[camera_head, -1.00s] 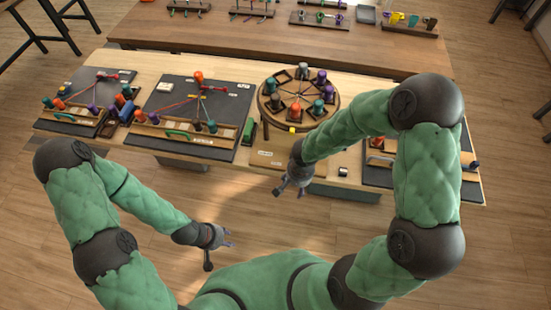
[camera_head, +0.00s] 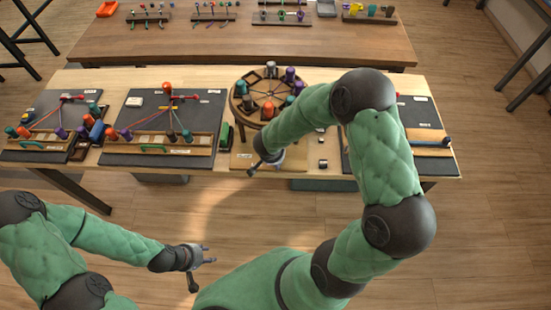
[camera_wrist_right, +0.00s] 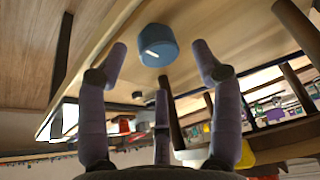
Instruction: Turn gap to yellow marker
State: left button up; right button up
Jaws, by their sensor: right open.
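The round braiding disk (camera_head: 236,104) stands on a wooden base (camera_head: 292,163) at the middle of the table, with several coloured bobbins around its rim. Its empty slots are too small to tell apart. The yellow marker is not visible in the head view, where my right arm covers the disk's front right edge. A yellow piece (camera_wrist_right: 243,155) shows low in the wrist view. My right gripper (camera_head: 257,168) is open and empty before the base's front edge. In the wrist view, a blue knob (camera_wrist_right: 158,45) with a white line lies beyond its spread fingertips (camera_wrist_right: 160,50). My left gripper (camera_head: 210,255) is open and empty, off the table.
Two dark boards (camera_head: 205,104) with cords, pegs and wooden racks stand left of the disk. A green block (camera_head: 226,134) is between them and the disk. Another board (camera_head: 425,110) is at right, partly behind my arm. A second table (camera_head: 235,50) stands behind.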

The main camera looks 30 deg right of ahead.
jog(key=shift+x, duration=1.4)
